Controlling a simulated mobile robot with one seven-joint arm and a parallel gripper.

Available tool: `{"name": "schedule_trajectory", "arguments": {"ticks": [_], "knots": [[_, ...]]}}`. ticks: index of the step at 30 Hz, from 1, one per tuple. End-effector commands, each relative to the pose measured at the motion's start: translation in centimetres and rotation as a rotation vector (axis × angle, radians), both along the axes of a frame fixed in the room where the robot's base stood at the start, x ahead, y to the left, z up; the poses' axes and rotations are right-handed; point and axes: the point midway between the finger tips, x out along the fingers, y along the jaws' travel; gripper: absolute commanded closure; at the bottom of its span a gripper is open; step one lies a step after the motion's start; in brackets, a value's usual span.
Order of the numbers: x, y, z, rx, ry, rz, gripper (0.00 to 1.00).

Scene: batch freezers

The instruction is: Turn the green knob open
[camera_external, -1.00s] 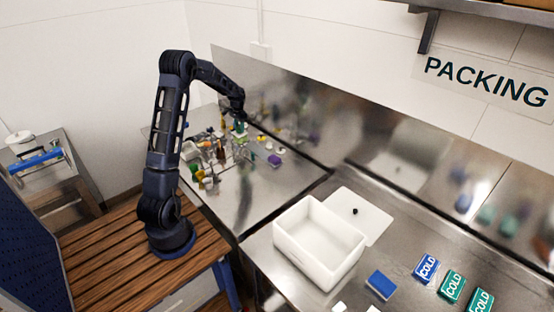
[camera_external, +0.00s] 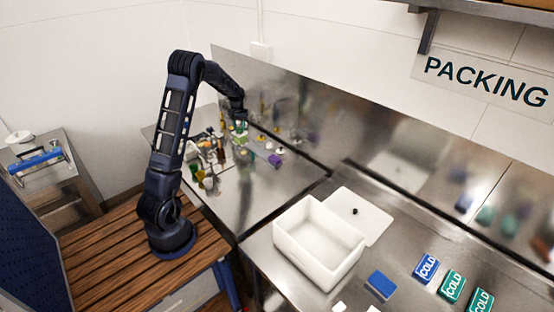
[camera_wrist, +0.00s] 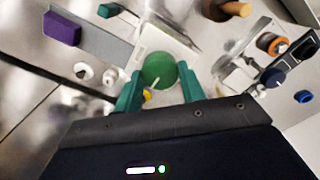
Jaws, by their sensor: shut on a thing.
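In the external view my gripper (camera_external: 240,120) reaches down over the cluttered far part of the steel bench, where the knob is small and hard to make out.
A purple block (camera_wrist: 62,29) and small white fittings (camera_wrist: 83,71) lie left of the knob. An orange ring (camera_wrist: 271,44) and a blue cap (camera_wrist: 304,96) are at the right. A white box (camera_external: 318,243) stands on the nearer bench, with cold packs (camera_external: 427,268) beside it.

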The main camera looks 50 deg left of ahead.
Motion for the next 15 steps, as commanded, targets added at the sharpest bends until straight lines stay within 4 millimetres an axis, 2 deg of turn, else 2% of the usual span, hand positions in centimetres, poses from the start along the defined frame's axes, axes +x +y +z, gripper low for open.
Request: {"name": "schedule_trajectory", "arguments": {"ticks": [15], "knots": [[0.03, 0.0, 0.04, 0.0, -0.001, 0.034, 0.83]]}}
